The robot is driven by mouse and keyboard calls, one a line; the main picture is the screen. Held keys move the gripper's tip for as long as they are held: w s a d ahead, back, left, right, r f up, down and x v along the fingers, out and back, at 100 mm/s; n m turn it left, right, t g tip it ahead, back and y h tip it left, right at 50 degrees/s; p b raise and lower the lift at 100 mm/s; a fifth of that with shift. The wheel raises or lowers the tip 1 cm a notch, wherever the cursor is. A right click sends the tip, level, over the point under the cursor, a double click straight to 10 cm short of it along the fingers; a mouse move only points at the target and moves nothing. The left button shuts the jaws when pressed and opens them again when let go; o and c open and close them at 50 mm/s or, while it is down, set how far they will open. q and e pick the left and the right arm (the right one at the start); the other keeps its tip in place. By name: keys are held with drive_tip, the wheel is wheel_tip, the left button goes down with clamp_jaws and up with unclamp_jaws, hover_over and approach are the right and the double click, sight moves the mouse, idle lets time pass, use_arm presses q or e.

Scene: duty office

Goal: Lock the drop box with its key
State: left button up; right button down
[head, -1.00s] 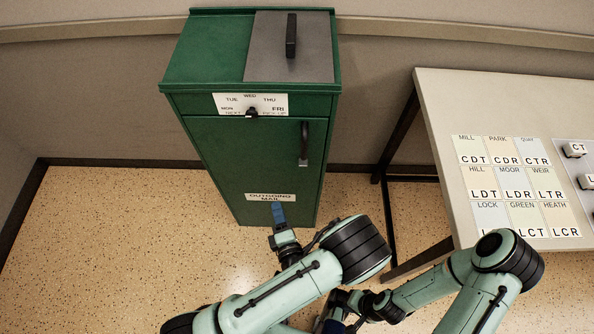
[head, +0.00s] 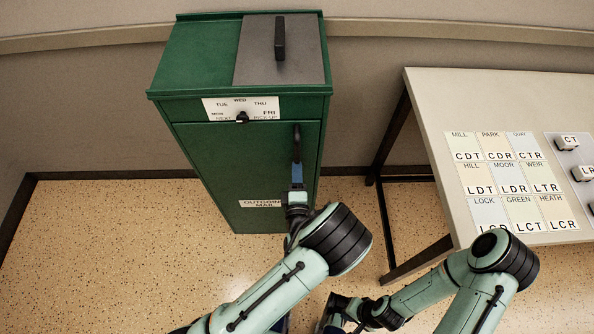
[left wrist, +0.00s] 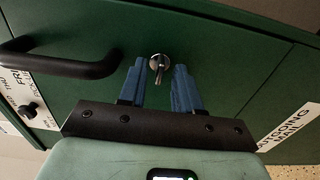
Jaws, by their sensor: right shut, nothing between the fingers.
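The green drop box (head: 245,165) stands against the wall with its front door shut. In the left wrist view a round silver lock (left wrist: 154,60) is on the green door, and a small metal key (left wrist: 160,75) sticks out of it. My left gripper (head: 297,168) is at the door, just below the black handle. In the left wrist view its blue fingers (left wrist: 159,80) are open, one on each side of the key, with a gap on both sides. In the head view the gripper hides the lock and key. My right gripper (head: 327,322) is low at the bottom edge, shut and empty, partly hidden.
The black door handle (head: 297,143) is close to my left gripper; it also shows in the left wrist view (left wrist: 60,62). The box has a pick-up day dial (head: 242,117) and a grey lid plate (head: 262,65). A table (head: 430,105) with letter cards stands at the right.

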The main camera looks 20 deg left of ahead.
use_arm(q)
drive_tip(key=shift+w+a, duration=0.1)
drive_tip(key=shift+w, duration=0.35)
drive_tip(key=shift+c, duration=0.3)
clamp_jaws()
drive_tip(key=shift+n, duration=0.3)
use_arm(e)
drive_tip(key=shift+r, duration=0.15)
use_arm(q)
drive_tip(key=n+p, duration=0.3)
drive_tip(key=n, duration=1.4)
drive_tip(key=shift+r+p, duration=0.1)
drive_tip(key=shift+p, duration=0.3)
use_arm(e)
drive_tip(key=r, duration=0.1)
drive_tip(key=s+r, duration=0.1)
drive_tip(key=shift+s+r+g, duration=0.15)
drive_tip(key=shift+r+g, duration=0.15)
drive_tip(key=shift+r, duration=0.05)
use_arm(q)
drive_tip(key=shift+n, duration=0.3)
